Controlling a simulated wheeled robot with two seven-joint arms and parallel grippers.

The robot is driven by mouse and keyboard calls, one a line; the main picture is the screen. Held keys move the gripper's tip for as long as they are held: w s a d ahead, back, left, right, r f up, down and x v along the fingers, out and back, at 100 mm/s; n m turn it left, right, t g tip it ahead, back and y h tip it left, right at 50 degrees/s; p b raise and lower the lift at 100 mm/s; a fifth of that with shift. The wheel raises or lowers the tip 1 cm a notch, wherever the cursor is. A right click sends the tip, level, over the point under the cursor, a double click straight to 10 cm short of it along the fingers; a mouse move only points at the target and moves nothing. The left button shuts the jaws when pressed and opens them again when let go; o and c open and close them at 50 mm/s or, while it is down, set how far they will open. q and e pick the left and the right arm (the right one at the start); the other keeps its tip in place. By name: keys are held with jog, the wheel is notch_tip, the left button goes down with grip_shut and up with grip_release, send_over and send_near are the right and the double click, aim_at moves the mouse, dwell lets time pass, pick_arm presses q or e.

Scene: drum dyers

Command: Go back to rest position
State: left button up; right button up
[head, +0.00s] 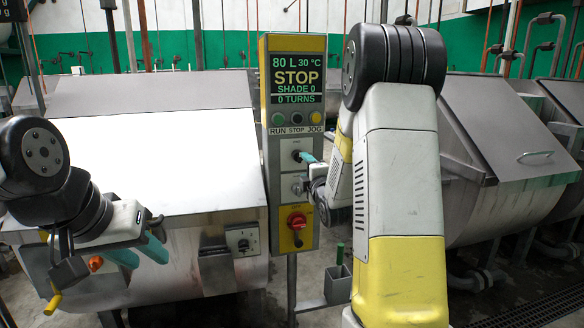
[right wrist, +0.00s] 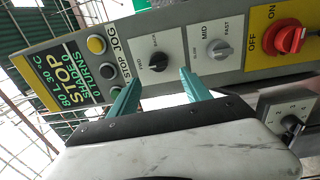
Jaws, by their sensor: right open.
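My right gripper (right wrist: 160,75) is open, its two teal fingers apart on either side of the black selector knob (right wrist: 158,62) on the control panel. Whether they touch the panel I cannot tell. In the head view my right gripper (head: 308,158) is partly hidden behind my own forearm, close to the panel's front. My left gripper (head: 142,250) is at the lower left, in front of the drum machine. Its teal fingers are apart and nothing shows between them.
The control panel (head: 297,110) reads STOP and 0 turns. It carries a grey speed knob (right wrist: 217,50) and a red switch (right wrist: 290,40). The drum machine (head: 160,150) stands left, near my left arm. Another drum (head: 510,130) stands right. A small grey holder (head: 338,285) is below the panel.

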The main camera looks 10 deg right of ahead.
jog(key=s+a+m+g, duration=0.2)
jog(key=s+m+g, duration=0.2)
jog(key=s, duration=0.8)
jog(key=s+a+m+g+y, duration=0.1)
jog(key=s+a+m+g, duration=0.2)
jog(key=s+m, duration=0.5)
jog(key=s+a+m+g, duration=0.3)
jog(key=s+m+g, duration=0.2)
jog(key=s, duration=1)
jog(key=shift+s+r+m+y, duration=0.3)
jog(key=shift+s+r+m, duration=0.05)
jog(key=shift+r+m, duration=0.15)
